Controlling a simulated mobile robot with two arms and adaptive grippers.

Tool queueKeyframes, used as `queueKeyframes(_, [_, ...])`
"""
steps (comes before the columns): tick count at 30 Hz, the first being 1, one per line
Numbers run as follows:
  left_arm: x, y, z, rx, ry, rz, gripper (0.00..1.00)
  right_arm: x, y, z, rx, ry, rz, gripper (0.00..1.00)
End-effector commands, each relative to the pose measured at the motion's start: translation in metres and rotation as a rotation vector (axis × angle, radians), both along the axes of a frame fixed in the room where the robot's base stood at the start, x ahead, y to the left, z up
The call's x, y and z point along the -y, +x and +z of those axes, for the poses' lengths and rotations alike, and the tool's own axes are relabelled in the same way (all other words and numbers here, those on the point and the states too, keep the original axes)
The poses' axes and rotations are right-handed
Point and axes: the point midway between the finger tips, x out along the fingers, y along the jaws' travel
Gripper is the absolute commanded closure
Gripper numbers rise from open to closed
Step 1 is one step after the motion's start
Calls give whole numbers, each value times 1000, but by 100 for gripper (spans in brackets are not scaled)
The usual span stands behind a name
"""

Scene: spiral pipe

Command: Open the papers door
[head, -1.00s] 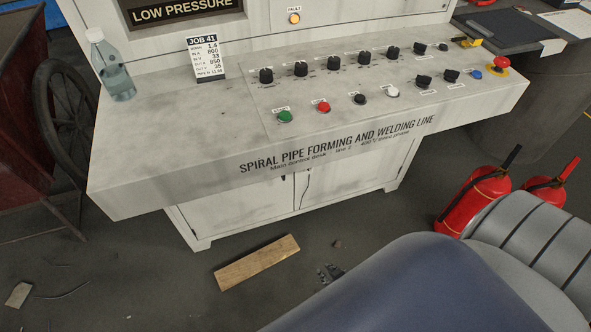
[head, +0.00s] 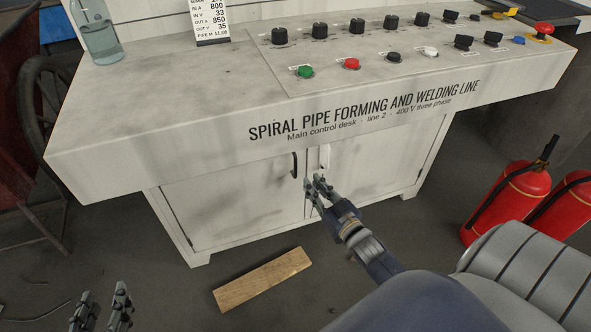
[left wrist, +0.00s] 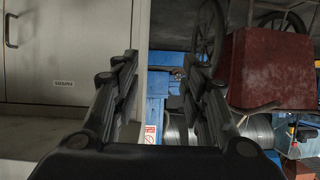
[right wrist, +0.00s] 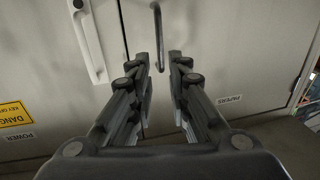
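The papers door (head: 235,200) is the left of two pale cabinet doors under the control desk in the head view, and it looks shut. Its dark bar handle (head: 294,165) stands by the middle seam. The right wrist view shows the PAPERS label (right wrist: 229,99) and the dark handle (right wrist: 157,35), whose end shows between my fingertips. My right gripper (head: 318,185) is open and empty, just below and right of that handle in the head view. My left gripper (head: 100,305) is open and empty at the lower left; it also shows in the left wrist view (left wrist: 160,65).
The other door has a white handle (head: 324,158), close to the dark one. The desk top (head: 150,110) overhangs the doors. A wooden plank (head: 262,280) lies on the floor in front. Red extinguishers (head: 508,198) stand at the right, and a bottle (head: 97,35) is on the desk.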

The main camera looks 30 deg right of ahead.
Motion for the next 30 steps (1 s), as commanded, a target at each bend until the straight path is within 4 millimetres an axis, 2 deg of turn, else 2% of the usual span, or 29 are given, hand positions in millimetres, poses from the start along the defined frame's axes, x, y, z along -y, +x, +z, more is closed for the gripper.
queueKeyframes(5, [5, 10, 17, 97, -23, -7, 60, 0, 17, 0, 2, 0, 1, 83])
queueKeyframes(15, [17, 26, 69, 367, -90, -25, 60, 2, 59, -1, 0, -1, 1, 83])
queueKeyframes(24, [23, 26, 114, 591, -147, -37, 60, 3, 89, -1, 0, 0, 1, 83])
queueKeyframes(30, [25, 23, 133, 683, -172, -42, 60, 4, 101, -1, -2, -1, 0, 83])
